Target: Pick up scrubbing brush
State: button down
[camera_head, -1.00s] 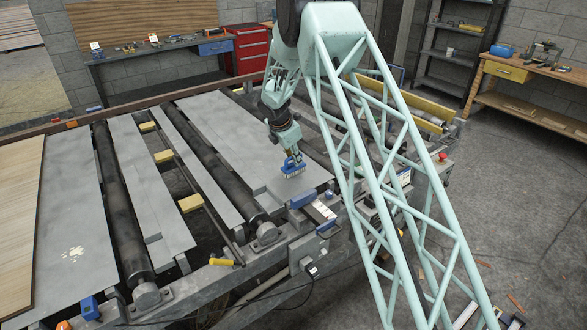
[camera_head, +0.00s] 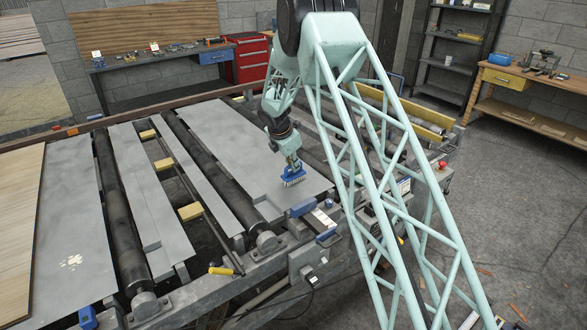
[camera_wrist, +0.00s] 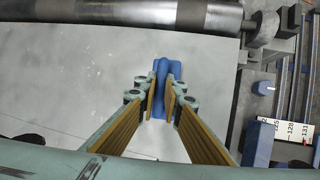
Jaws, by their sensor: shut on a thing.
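The scrubbing brush (camera_head: 294,177) is blue with pale bristles pointing down. It is near the front right of the grey metal sheet (camera_head: 235,145), below my gripper (camera_head: 293,162). In the wrist view my gripper (camera_wrist: 161,100) has its two fingers closed around the brush's blue handle (camera_wrist: 162,70). The blue body shows beyond and between the fingertips. The bristles are hidden in the wrist view. I cannot tell for sure whether the bristles touch the sheet or hang just above it.
A dark roller (camera_head: 215,175) lies left of the sheet, with yellow blocks (camera_head: 190,212) farther left. A measuring scale (camera_wrist: 290,130) and blue parts stand right of the sheet's edge. A yellow-handled tool (camera_head: 221,271) lies on the front frame. The sheet around the brush is clear.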

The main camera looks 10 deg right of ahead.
jog(key=shift+r, duration=1.5)
jog(key=shift+s+r, duration=0.1)
jog(key=shift+s, duration=0.05)
jog(key=s+a, duration=0.2)
jog(key=s, duration=0.5)
jog(key=s+a+r+b, duration=0.1)
jog(key=s, duration=0.7)
jog(key=shift+s+a+r, duration=0.15)
jog(key=shift+a+r, duration=0.1)
jog(key=shift+a, duration=0.1)
jog(key=c, duration=3.3)
grip_release()
grip_shut()
